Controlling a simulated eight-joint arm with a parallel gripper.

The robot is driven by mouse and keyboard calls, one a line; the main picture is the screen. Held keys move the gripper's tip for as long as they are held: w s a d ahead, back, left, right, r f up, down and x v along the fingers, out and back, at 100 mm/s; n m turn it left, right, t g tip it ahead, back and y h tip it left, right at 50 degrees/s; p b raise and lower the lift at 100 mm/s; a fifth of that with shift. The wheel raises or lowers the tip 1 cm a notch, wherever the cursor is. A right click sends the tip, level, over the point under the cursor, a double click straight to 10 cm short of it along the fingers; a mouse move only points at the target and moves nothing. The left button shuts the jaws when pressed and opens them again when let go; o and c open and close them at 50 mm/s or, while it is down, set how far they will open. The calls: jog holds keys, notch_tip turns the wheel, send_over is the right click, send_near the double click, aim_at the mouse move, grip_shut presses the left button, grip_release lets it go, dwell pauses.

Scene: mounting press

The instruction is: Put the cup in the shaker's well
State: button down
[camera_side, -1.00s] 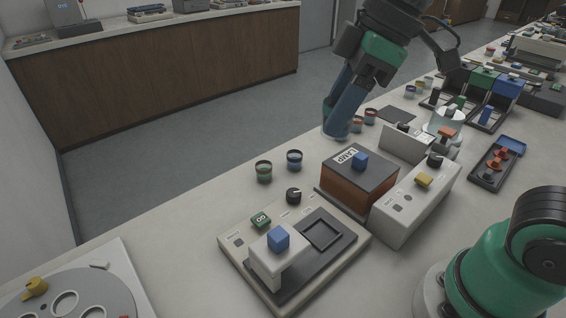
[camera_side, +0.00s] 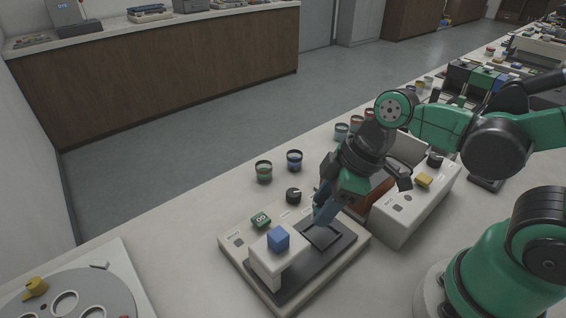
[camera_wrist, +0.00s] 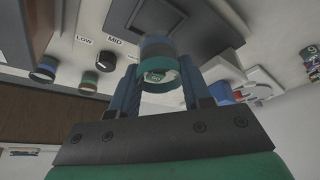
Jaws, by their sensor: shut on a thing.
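My gripper (camera_wrist: 158,82) is shut on a small round cup (camera_wrist: 158,62) with a green rim and a blue-grey band, seen between the two blue fingers in the wrist view. In the side view my gripper (camera_side: 324,212) is low over the shaker (camera_side: 237,254), a pale unit with a dark plate. The shaker's square well (camera_side: 324,236) lies just below the fingertips; it also shows partly behind the cup in the wrist view (camera_wrist: 125,14). The held cup is hard to make out in the side view, so I cannot tell its exact height over the well.
A white arm with a blue block (camera_side: 278,238) stands left of the well. A black knob (camera_side: 293,195) and a green display (camera_side: 261,220) are behind. Two jars (camera_side: 264,171) (camera_side: 294,160) stand farther back. A white box (camera_side: 418,205) is close on the right.

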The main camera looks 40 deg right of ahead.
jog(key=shift+f, duration=1.75)
jog(key=shift+f, duration=0.1)
jog(key=shift+c, duration=2)
grip_release()
jog(key=shift+v, duration=6)
jog(key=w+d+f+m+t+h, duration=0.2)
jog(key=w+m, duration=0.4)
jog(key=m, duration=0.3)
jog(key=shift+w+d+t+h, duration=0.2)
jog(key=shift+d+t+h, duration=0.4)
jog(key=shift+t, duration=0.4)
